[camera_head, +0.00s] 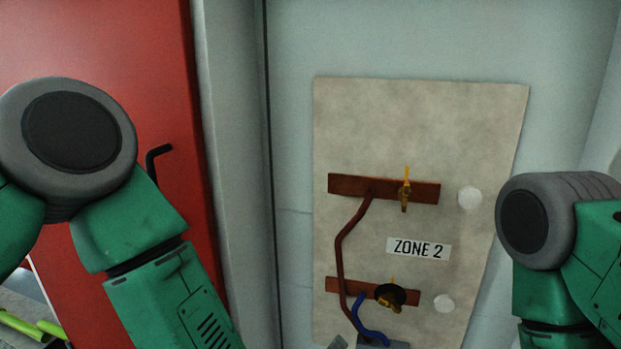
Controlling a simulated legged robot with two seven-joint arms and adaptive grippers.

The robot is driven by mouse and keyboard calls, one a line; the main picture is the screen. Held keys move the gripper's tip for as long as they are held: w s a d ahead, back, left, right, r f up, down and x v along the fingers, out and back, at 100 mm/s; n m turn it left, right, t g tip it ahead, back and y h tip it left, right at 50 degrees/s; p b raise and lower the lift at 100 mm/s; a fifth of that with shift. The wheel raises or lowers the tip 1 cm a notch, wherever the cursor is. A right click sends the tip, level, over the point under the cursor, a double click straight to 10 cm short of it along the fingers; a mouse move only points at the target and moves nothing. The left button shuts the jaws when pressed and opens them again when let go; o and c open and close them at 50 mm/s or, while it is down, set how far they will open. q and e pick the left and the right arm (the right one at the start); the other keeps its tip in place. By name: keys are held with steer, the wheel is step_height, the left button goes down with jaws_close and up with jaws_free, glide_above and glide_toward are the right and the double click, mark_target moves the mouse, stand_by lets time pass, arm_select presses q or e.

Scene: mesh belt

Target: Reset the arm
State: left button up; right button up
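My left arm (150,250), green with a grey joint, comes in from the left and runs down past the bottom edge. My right arm (560,250), also green with a grey joint, stands at the right edge. Neither gripper can be made out clearly; a small grey piece shows at the bottom edge near the panel, and I cannot tell what it is. Both arms appear in front of the wall, with no visible hold on anything.
A beige panel (420,130) on the pale wall carries a "ZONE 2" label (418,249), an upper brass valve (405,193), a lower valve with a dark round part (391,296), and red and blue pipes. A red door (160,60) with a black handle (154,158) stands at left.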

arm_select(q)
steer(key=s+a+f+m+g+y+b, duration=0.1)
steer(key=s+a+f+m+g, duration=0.15)
steer(key=s+a+f, duration=0.5)
steer(key=s+a+f+m+g+y+b, duration=0.15)
steer(key=s+a+f+g, duration=0.25)
steer(key=a+f, duration=0.6)
steer(key=s+a+f+m+g+y, duration=0.1)
steer(key=s+a+f+g, duration=0.1)
steer(key=s+a, duration=0.4)
steer(key=s+a+f+m+g+y, duration=0.1)
steer(key=s+a+f+m+g, duration=0.1)
steer(key=s+a, duration=0.5)
steer(key=shift+f+y, duration=0.15)
steer(key=shift+y, duration=0.2)
